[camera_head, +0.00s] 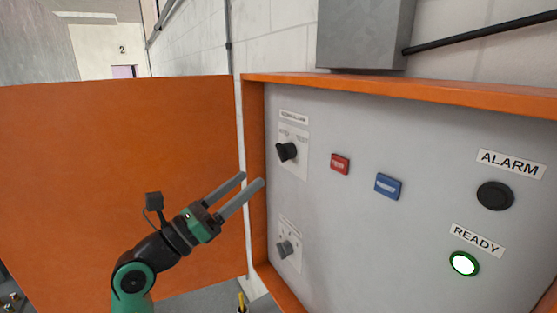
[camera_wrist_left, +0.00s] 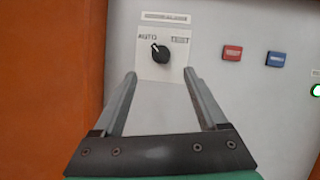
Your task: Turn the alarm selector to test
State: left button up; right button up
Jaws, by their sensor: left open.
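The alarm selector (camera_head: 287,151) is a black rotary knob on a white plate at the upper left of the grey panel. In the left wrist view the knob (camera_wrist_left: 160,53) sits between the words AUTO on the left and TEST on the right. Its white mark points up and left, towards AUTO. My left gripper (camera_head: 253,181) is open and empty, left of and below the selector in the head view. In the left wrist view its fingers (camera_wrist_left: 160,77) frame the plate from below, apart from the knob. My right gripper is not in view.
An orange door (camera_head: 120,190) stands open left of the panel, and the orange frame (camera_head: 400,90) borders it. A second knob (camera_head: 285,248) is below the selector. Red (camera_head: 340,164) and blue (camera_head: 388,186) buttons are to the right. The READY lamp (camera_head: 464,264) is lit; the ALARM lamp (camera_head: 495,196) is dark.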

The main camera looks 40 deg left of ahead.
aim_at(279, 156)
pick_arm(q)
jog(key=x, duration=0.9)
jog(key=shift+w+r+p, duration=0.1)
jog(key=shift+w+p, duration=0.15)
jog(key=shift+p, duration=0.05)
grip_shut()
